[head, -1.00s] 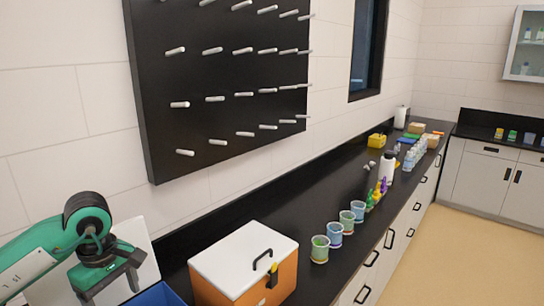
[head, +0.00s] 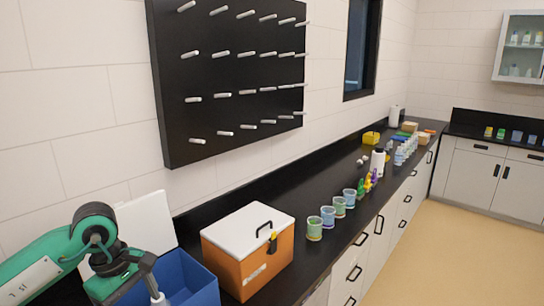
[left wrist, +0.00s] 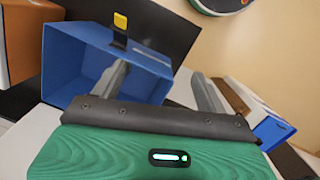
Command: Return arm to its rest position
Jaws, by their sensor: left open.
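My left arm is green and comes in from the lower left of the head view. Its gripper (head: 140,288) is beside the open blue box (head: 200,285), with a grey finger in front of the box's left part. Whether the finger touches the box, I cannot tell. My right gripper is in neither view.
A white panel (head: 146,216) stands upright behind the blue box. An orange box with a white lid (head: 270,266) is to its right on the black counter (head: 330,180). Several cups and bottles line the counter's front edge. A black pegboard (head: 225,140) hangs on the wall.

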